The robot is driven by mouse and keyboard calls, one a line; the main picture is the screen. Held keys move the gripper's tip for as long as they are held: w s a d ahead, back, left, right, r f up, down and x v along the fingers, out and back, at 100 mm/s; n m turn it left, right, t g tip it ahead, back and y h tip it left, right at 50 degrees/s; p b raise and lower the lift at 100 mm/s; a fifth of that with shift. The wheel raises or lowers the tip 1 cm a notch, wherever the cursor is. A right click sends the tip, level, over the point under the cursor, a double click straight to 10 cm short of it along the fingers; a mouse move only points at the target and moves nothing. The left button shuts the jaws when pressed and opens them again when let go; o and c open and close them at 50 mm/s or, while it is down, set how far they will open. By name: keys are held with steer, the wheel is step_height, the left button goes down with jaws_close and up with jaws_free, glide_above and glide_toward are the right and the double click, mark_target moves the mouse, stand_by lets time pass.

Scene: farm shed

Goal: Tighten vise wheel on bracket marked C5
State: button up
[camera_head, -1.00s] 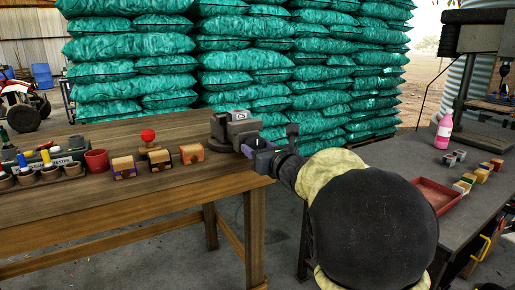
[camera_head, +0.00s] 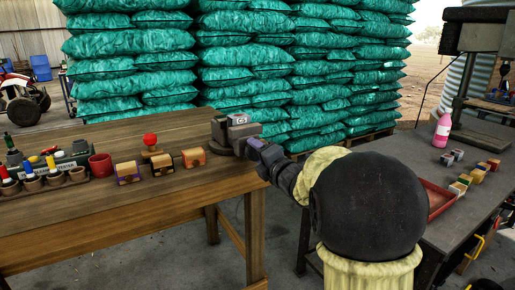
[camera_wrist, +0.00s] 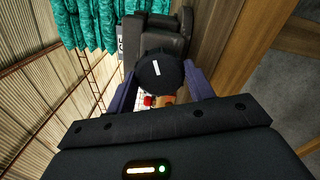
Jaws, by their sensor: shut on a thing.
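The dark grey vise (camera_head: 222,130) sits at the right end of the wooden bench, with a white label (camera_head: 239,119) on top that seems to read C5. In the wrist view its grey body (camera_wrist: 170,38) is above the round black wheel (camera_wrist: 160,72), which faces me with a short white mark tilted slightly from upright. My gripper (camera_wrist: 161,78) has its purple fingers on both sides of the wheel, shut on it. In the head view my gripper (camera_head: 254,146) meets the vise's right side, and the wheel is hidden.
The wooden bench (camera_head: 130,212) holds small wooden blocks (camera_head: 193,157), a red ball on a block (camera_head: 150,139), a red cup (camera_head: 100,165) and a rack of pots. Green sacks (camera_head: 235,75) stand behind. A dark table with a red tray (camera_head: 440,200) is at right.

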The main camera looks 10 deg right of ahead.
steer(key=m+p, duration=0.1)
steer(key=m, duration=0.2)
steer(key=shift+d+f+m+p, duration=0.1)
steer(key=shift+m+p, duration=0.2)
steer(key=shift+m, duration=0.1)
steer(key=m+p, duration=0.2)
steer(key=m, duration=0.2)
steer(key=shift+m, duration=0.3)
steer(key=m+p, duration=0.3)
steer(key=m, duration=0.3)
steer(key=shift+f+m+p, duration=0.2)
steer(key=shift+m+p, duration=0.3)
steer(key=shift+m, duration=0.5)
steer(key=o, duration=1.1)
steer(key=shift+s+r, duration=0.1)
steer(key=shift+s, duration=0.05)
steer(key=shift+r, duration=0.15)
